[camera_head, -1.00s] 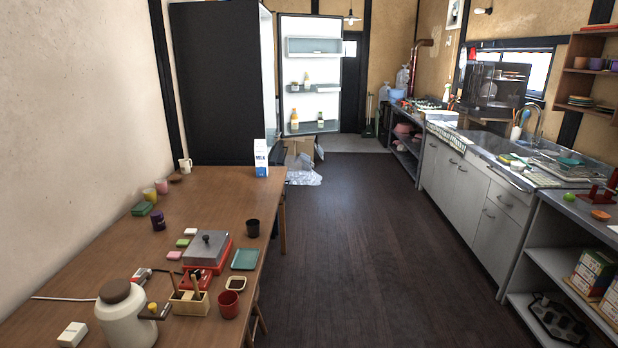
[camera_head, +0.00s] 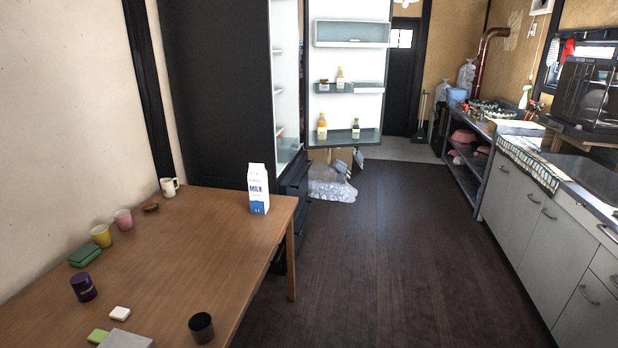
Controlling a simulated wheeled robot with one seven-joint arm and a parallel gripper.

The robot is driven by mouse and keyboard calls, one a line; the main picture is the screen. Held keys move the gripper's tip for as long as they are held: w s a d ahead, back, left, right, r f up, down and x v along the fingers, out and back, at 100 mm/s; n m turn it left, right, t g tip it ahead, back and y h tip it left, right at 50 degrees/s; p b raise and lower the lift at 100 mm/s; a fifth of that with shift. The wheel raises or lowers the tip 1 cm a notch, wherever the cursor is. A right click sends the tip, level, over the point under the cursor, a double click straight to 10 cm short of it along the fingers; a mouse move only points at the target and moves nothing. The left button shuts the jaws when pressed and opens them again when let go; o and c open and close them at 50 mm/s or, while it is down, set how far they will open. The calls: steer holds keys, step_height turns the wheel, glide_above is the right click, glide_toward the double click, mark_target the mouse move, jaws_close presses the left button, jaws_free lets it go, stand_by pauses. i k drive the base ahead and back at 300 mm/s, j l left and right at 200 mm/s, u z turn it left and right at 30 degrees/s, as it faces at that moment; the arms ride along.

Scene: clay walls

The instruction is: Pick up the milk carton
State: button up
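The milk carton (camera_head: 259,190) is white with a blue lower part and the word MILK on its front. It stands upright near the far right corner of the wooden table (camera_head: 205,235), with clear tabletop around it. My gripper does not show in the head view, so its state cannot be seen.
A white mug (camera_head: 169,187), pink cup (camera_head: 123,219), yellow cup (camera_head: 101,236) and black cup (camera_head: 201,327) stand on the table. The fridge door (camera_head: 345,85) is open beyond it. The dark floor (camera_head: 375,255) is clear between table and counter (camera_head: 545,220).

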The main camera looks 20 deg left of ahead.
mark_target(257, 176)
steer(key=i+u, duration=0.15)
steer(key=i, duration=0.75)
steer(key=i+l+u, duration=0.15)
steer(key=i, duration=0.7)
steer(key=i+j+u, duration=0.1)
steer(key=i+u, duration=0.65)
steer(key=i+l+u, duration=0.1)
steer(key=i+u, duration=0.15)
steer(key=u, duration=0.15)
steer(key=i, duration=0.2)
steer(key=j+u, duration=0.05)
